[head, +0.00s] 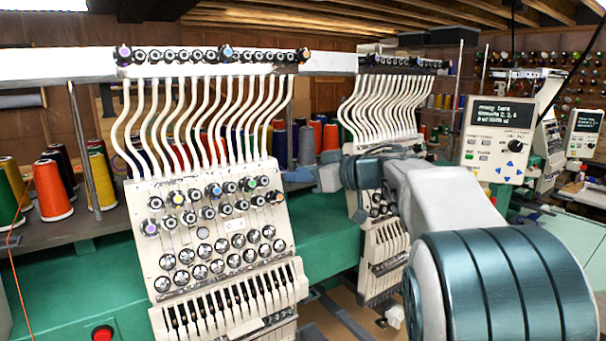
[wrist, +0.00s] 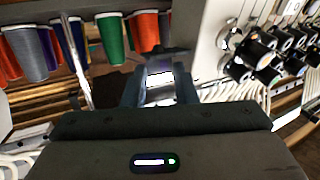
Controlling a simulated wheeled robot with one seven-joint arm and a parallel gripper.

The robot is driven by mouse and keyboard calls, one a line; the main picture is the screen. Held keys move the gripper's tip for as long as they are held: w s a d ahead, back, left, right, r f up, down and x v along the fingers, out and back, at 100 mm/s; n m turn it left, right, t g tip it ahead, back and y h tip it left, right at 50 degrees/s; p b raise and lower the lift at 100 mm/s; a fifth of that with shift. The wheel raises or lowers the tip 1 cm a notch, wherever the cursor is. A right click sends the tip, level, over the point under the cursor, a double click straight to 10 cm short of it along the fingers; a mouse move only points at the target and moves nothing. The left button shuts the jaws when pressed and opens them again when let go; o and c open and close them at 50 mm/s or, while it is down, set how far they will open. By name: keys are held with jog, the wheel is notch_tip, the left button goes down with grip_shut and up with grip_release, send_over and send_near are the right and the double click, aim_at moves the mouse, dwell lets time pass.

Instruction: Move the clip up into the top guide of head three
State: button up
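My gripper (head: 318,178) is in the middle of the head view, pointing left, just right of the near head's tube bundle. In the wrist view its fingers (wrist: 160,88) stand apart, with a pale, bright patch between them. I cannot tell whether this patch is a held clip or background. I cannot make out the clip elsewhere. The near embroidery head (head: 218,238) has a top guide bar (head: 205,57) with dark round knobs, and white tubes run down from it. A second head (head: 383,262) with its own top guide bar (head: 405,63) stands behind my arm. No head number is readable.
Thread cones, such as an orange one (head: 52,190), stand on the shelf at left and behind the tubes. A control panel (head: 497,138) is at right. The green machine bed (head: 75,285) runs below. A red button (head: 103,333) is at lower left.

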jog(key=o, duration=0.4)
jog(key=shift+d, duration=0.1)
jog(key=s+d+r+m+t+h+b, duration=0.1)
jog(key=s+d+r+m+t+b, duration=0.2)
jog(key=d, duration=0.5)
jog(key=s+d+r+m+t+h, duration=0.1)
jog(key=s+d+r+t, duration=0.2)
jog(key=d, duration=0.4)
jog(key=d+f+m+t+h, duration=0.4)
jog(key=d+f+m+h, duration=0.25)
jog(key=h, duration=0.35)
jog(key=s+f+m+g+h+b, duration=0.15)
jog(key=s+f+g, duration=0.25)
jog(key=s+f, duration=0.4)
jog(key=s+f+m+g+h, duration=0.15)
jog(key=s+f+g, duration=0.4)
jog(key=f, duration=0.55)
jog(key=s+a+f+g, duration=0.1)
jog(key=s+a+f, duration=0.1)
jog(key=s+f, duration=0.1)
jog(key=s+a+f+n+g+y, duration=0.1)
jog(key=s+a+f+g, duration=0.1)
jog(key=s, duration=0.4)
jog(key=s+a+f+n+g, duration=0.1)
jog(key=s+a+f+g, duration=0.1)
jog(key=s+f, duration=0.2)
jog(key=shift+s+f+y, duration=0.15)
jog(key=shift+s+y, duration=0.05)
jog(key=shift+y, duration=0.2)
